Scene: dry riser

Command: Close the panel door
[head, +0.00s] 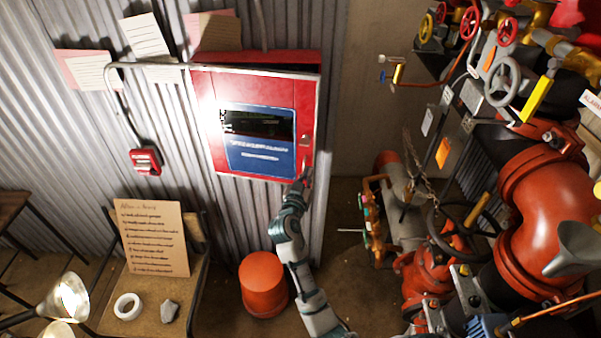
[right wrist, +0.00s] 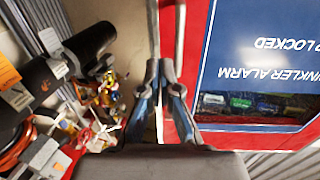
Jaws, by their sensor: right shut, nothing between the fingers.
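The panel door (head: 284,92) is red with a silver edge, a dark window and a blue label, on a red box against the corrugated wall. A dark gap shows along its top right, so it looks slightly ajar; I cannot tell how far. My right gripper (head: 306,174) is shut and empty at the door's lower right corner, close to the lock side; contact is unclear. In the right wrist view the gripper's fingers (right wrist: 167,60) point up along the door's red edge, with the blue label (right wrist: 262,70) to their right. My left gripper is not in view.
Red pipes and valves (head: 540,200) crowd the right side. An orange bucket (head: 263,284) stands below the panel. A chair with a handwritten sign (head: 152,238), a white tape roll (head: 128,306) and a stone (head: 169,311) is at the lower left. A red alarm box (head: 146,160) hangs left of the panel.

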